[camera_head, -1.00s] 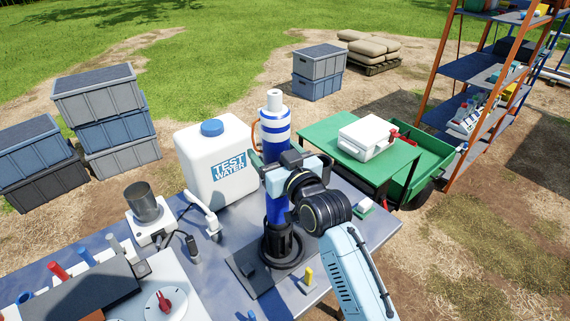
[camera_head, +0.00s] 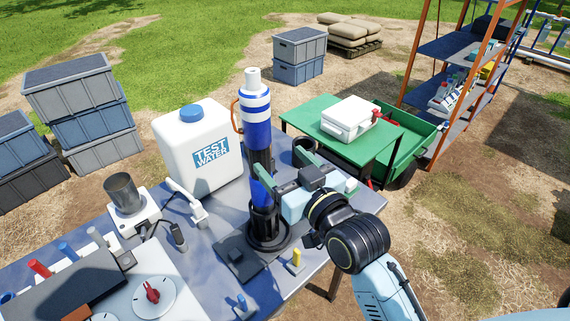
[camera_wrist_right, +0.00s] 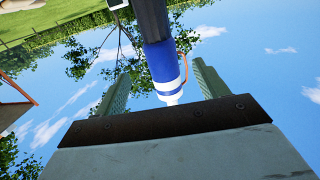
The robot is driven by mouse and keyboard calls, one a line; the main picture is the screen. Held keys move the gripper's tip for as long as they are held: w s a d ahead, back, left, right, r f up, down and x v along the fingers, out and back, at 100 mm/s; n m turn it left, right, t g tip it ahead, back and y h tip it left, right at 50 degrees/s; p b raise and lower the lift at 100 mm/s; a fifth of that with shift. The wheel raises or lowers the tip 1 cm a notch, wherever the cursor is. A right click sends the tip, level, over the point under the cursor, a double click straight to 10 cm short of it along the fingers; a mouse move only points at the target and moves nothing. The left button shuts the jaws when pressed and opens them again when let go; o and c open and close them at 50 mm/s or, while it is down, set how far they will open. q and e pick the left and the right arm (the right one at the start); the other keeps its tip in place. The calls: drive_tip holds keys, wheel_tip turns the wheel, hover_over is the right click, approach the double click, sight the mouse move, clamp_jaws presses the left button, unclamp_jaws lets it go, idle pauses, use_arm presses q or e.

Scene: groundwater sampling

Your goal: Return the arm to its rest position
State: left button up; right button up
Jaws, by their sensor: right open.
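A tall cylinder with blue and white bands (camera_head: 256,112) stands upright in a dark round holder (camera_head: 268,226) on the grey table. My right gripper (camera_head: 265,184) is open beside the cylinder's lower part, its arm coming in from the lower right. In the right wrist view, the two green fingers (camera_wrist_right: 160,85) stand apart, with the cylinder (camera_wrist_right: 160,62) showing between them. I cannot tell whether a finger touches it. My left gripper is not in view.
A white TEST WATER canister (camera_head: 200,150) stands left of the cylinder. A metal cup device (camera_head: 124,195) and a panel with a red knob (camera_head: 152,291) are further left. A green table (camera_head: 345,150) with a white case (camera_head: 349,118) stands behind. A shelf rack (camera_head: 452,88) is at right.

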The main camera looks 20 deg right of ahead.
drive_tip(key=shift+f, duration=0.1)
drive_tip(key=s+d+f+g+h, duration=0.2)
drive_tip(key=s+f+g, duration=0.5)
drive_tip(key=s+f, duration=0.4)
drive_tip(key=s+d+f+g+h, duration=0.1)
drive_tip(key=s+d+f+g, duration=0.2)
drive_tip(key=s+f+g, duration=0.6)
drive_tip(key=s+f+b, duration=0.2)
drive_tip(key=f+b, duration=0.1)
drive_tip(key=f, duration=1.3)
drive_tip(key=s+f+b, duration=0.2)
drive_tip(key=f+b, duration=0.1)
drive_tip(key=f, duration=1.2)
drive_tip(key=s+d+f+b, duration=0.2)
drive_tip(key=s+f+b, duration=0.3)
drive_tip(key=s+f, duration=1.1)
wheel_tip(320, 180, down, 4)
drive_tip(key=shift+d+r+g, duration=0.15)
drive_tip(key=shift+d+g, duration=0.15)
drive_tip(key=shift+g, duration=0.1)
